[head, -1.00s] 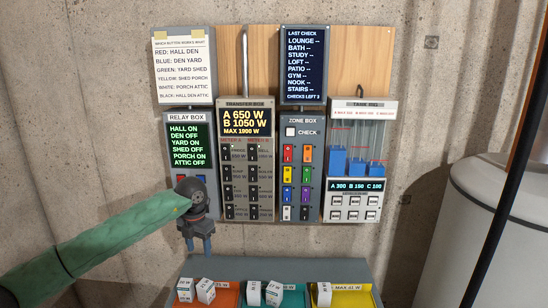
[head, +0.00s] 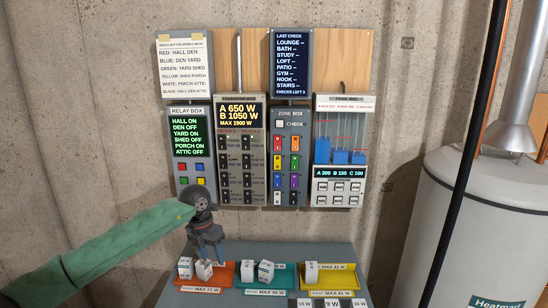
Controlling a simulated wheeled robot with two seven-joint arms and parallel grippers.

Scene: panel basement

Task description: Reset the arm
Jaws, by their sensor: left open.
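My left arm (head: 120,240), in a green sleeve, reaches in from the left in the head view. Its gripper (head: 208,258) points down, open, in front of the wall below the relay box (head: 190,112). In the picture the fingertips overlap the white blocks at the orange tray (head: 222,275); I cannot tell whether they touch. The relay box shows its green text and its red, blue, green and yellow buttons; its lower part is partly hidden by my wrist. My right gripper is not in view.
The transfer box (head: 241,150), zone box (head: 290,150) and tank rig (head: 343,170) hang on the wall. A bench below holds teal (head: 285,278) and yellow (head: 335,283) trays with white blocks. A heater tank (head: 470,230) and a dark pole (head: 462,170) stand right.

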